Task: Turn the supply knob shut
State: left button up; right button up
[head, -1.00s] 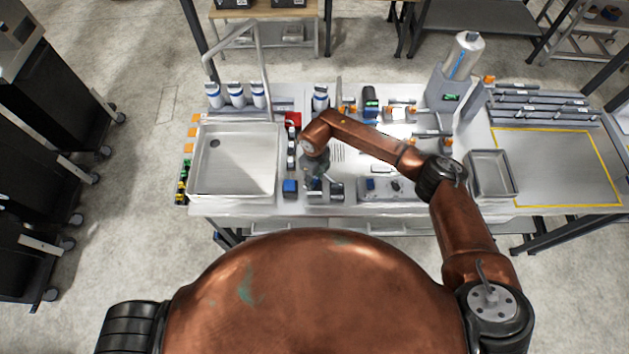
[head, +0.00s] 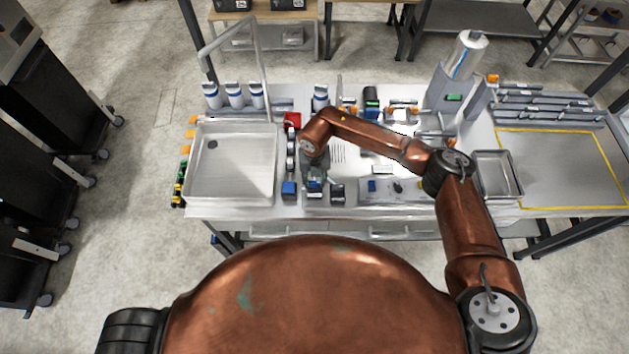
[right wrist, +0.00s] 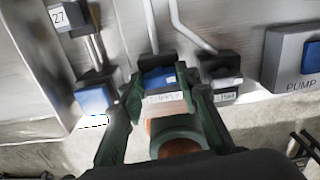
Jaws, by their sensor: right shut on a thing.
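The supply knob (right wrist: 157,78) is a blue piece on a dark block with a label reading SUPPLY, in the middle of the right wrist view. My right gripper (right wrist: 160,88) has a dark green finger on each side of it and is shut on it. In the head view my right gripper (head: 316,176) is over the front edge of the bench, left of centre, and mostly covers the knob. The knob's exact angle is hard to tell. My left gripper is not in view.
A blue-topped block (right wrist: 96,98) stands close on the left, and a dark FLUSH block (right wrist: 220,72) close on the right. Further right is the PUMP box (right wrist: 291,62). In the head view an empty sink (head: 232,170) lies left and a small tray (head: 496,174) right.

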aim_at(314, 182)
jog(key=shift+m, duration=0.6)
jog(key=o, duration=1.2)
jog(key=shift+c, duration=0.2)
notch_tip(314, 182, up, 12)
